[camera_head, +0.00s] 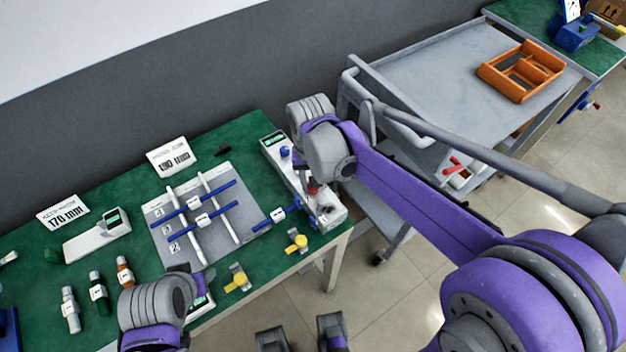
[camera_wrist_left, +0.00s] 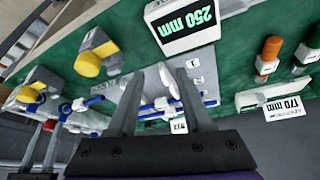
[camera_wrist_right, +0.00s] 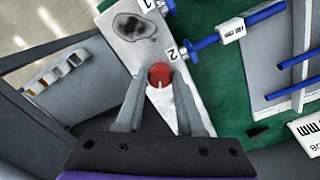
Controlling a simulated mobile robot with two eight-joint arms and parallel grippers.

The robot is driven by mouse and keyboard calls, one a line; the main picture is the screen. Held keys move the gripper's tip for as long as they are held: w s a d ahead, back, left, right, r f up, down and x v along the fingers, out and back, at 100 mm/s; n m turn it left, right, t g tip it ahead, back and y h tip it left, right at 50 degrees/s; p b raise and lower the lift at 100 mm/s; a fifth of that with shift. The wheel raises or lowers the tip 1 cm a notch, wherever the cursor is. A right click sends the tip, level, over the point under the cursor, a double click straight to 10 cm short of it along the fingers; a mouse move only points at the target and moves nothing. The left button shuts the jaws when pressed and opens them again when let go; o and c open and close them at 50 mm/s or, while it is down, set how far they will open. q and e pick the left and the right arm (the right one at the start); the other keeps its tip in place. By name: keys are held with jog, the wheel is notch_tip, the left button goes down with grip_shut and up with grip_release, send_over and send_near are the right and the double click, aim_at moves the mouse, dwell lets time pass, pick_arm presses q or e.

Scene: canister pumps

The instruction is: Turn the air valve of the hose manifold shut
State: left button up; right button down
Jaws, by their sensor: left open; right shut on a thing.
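The hose manifold (camera_head: 329,209) is a long pale block at the right end of the green table. A red round knob (camera_wrist_right: 160,74) stands on it, seen in the right wrist view between my right fingertips. My right gripper (camera_wrist_right: 161,84) is shut on this red knob. In the head view my right gripper (camera_head: 314,190) reaches down to the block, and the wrist hides part of it. A blue hose with a white tag (camera_wrist_right: 232,28) meets the block near label 2. My left gripper (camera_wrist_left: 155,75) is open and empty above the table, apart from the manifold.
A grey board (camera_head: 157,214) with blue and white rods lies mid-table. Two yellow fittings (camera_head: 297,240) (camera_head: 237,280) lie near the front edge. Several coloured fittings (camera_head: 98,288) stand at left. A grey cart (camera_head: 430,75) with an orange tray (camera_head: 484,70) stands behind my right arm.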

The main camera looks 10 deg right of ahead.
pick_arm(q)
jog(key=shift+r, duration=0.1)
pick_arm(e)
jog(key=n, duration=0.4)
jog(key=shift+n, duration=0.4)
dwell(0.3)
jog(key=c, duration=0.5)
grip_release()
jog(key=shift+r, duration=0.15)
pick_arm(q)
jog(key=shift+w+r+p, duration=0.1)
jog(key=shift+r+p, duration=0.55)
pick_arm(e)
notch_tip(320, 180, up, 10)
jog(key=shift+a+r, duration=0.1)
jog(key=shift+r, duration=0.15)
